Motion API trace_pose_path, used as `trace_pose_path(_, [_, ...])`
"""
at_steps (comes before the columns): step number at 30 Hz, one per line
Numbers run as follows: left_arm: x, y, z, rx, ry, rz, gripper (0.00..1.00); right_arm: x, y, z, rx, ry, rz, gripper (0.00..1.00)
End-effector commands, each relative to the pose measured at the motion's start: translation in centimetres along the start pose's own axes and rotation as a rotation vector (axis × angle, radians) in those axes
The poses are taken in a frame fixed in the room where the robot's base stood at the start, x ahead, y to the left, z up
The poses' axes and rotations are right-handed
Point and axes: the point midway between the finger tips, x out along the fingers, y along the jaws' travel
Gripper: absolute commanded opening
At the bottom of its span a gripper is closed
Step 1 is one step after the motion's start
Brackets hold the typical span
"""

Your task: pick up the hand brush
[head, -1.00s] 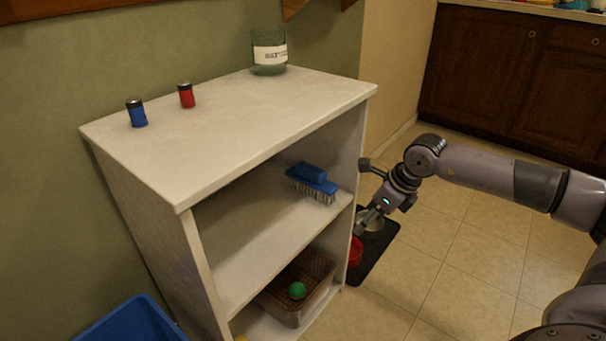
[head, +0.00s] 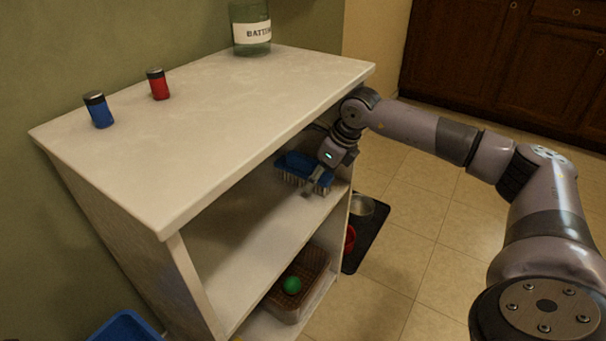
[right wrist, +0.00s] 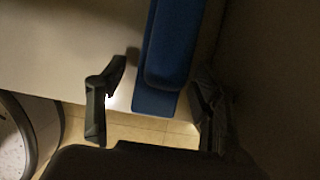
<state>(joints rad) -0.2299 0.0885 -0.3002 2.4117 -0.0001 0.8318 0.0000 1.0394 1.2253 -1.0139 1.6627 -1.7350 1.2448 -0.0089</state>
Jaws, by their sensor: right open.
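The blue hand brush (head: 292,164) with pale bristles lies bristles down on the upper shelf of the white shelf unit, near its right end. In the right wrist view the blue brush (right wrist: 172,50) reaches down between the open fingers. My right gripper (head: 312,190) is at the shelf opening and covers part of the brush in the head view. In the right wrist view my right gripper (right wrist: 152,100) is open, one finger on each side of the brush's near end, with gaps visible. My left gripper is not in view.
The shelf top (head: 210,120) lies above the brush and the side panel stands to its right. A basket (head: 305,275) with a green ball (head: 291,285) sits below.

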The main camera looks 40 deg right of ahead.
Motion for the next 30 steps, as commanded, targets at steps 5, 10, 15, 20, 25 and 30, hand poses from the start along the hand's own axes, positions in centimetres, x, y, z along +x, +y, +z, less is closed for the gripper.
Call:
trace_pose_path(5, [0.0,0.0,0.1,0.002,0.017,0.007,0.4,1.3,0.2,2.8,-0.002,-0.004,0.003,0.6])
trace_pose_path(10, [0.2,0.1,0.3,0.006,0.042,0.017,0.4,2.7,0.1,4.2,0.0,0.001,0.001,0.6])
trace_pose_path(15, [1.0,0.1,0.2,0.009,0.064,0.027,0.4,3.0,0.1,4.3,-0.001,-0.001,0.001,0.6])
trace_pose_path(20, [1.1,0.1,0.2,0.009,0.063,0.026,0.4,2.9,0.1,4.3,-0.001,-0.001,0.001,0.6])
trace_pose_path(25, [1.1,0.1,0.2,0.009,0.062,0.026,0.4,2.9,0.1,4.3,-0.001,-0.001,0.001,0.51])
trace_pose_path(30, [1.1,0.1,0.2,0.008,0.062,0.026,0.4,2.9,0.1,4.3,-0.001,-0.001,0.001,0.39])
